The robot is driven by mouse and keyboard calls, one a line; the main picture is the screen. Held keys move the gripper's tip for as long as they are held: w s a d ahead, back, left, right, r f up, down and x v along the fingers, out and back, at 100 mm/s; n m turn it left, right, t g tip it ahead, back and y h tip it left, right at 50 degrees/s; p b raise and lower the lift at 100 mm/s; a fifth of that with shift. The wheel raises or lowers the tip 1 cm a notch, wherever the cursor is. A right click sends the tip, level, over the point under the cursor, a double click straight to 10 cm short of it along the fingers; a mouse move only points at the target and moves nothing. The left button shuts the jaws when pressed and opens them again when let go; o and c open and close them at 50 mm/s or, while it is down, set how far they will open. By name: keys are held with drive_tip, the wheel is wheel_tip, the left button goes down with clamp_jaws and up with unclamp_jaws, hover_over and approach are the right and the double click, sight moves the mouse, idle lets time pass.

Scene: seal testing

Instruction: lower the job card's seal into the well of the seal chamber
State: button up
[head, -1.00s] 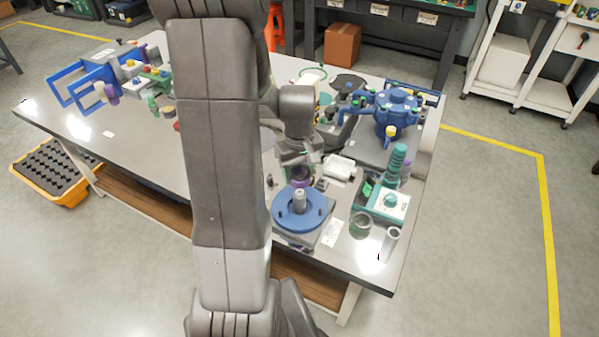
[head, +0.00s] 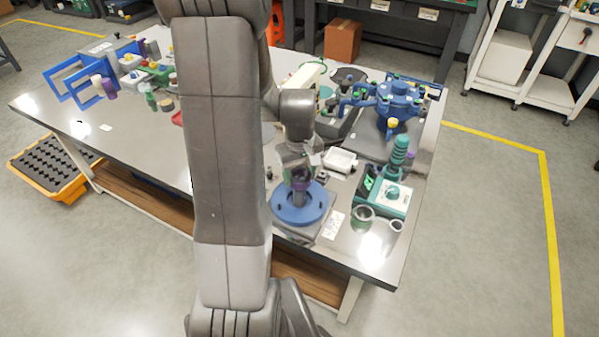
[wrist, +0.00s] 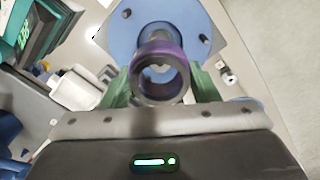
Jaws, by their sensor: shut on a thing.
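My gripper (wrist: 162,88) is shut on a purple ring seal (wrist: 160,72), held between its green fingers. The seal shows small in the head view (head: 300,184), under my wrist and partly covered by it. The seal chamber, a round blue disc on a grey base, stands at the table's front edge in the head view (head: 284,212) and behind the seal in the wrist view (wrist: 125,28). The seal is at the chamber's middle, at its grey centre part. I cannot tell whether it touches there. A white card (head: 333,223) lies right of the chamber.
A teal instrument (head: 388,195) with a green display stands to the right, with a grey-green cup (head: 362,217) and a smaller ring (head: 396,226) before it. A white tray (head: 340,160) and a blue multi-armed fixture (head: 397,100) are behind.

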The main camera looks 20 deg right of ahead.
sight(300, 192)
drive_tip(key=shift+f+b, duration=1.5)
drive_tip(key=shift+f, duration=0.3)
drive_tip(key=shift+f, duration=0.1)
drive_tip(key=shift+f+b, duration=0.85)
drive_tip(key=shift+f, duration=0.1)
drive_tip(key=shift+f+b, duration=0.55)
drive_tip(key=shift+f, duration=0.1)
drive_tip(key=shift+f+b, duration=0.3)
drive_tip(key=shift+f, duration=0.1)
drive_tip(key=o, duration=1.2)
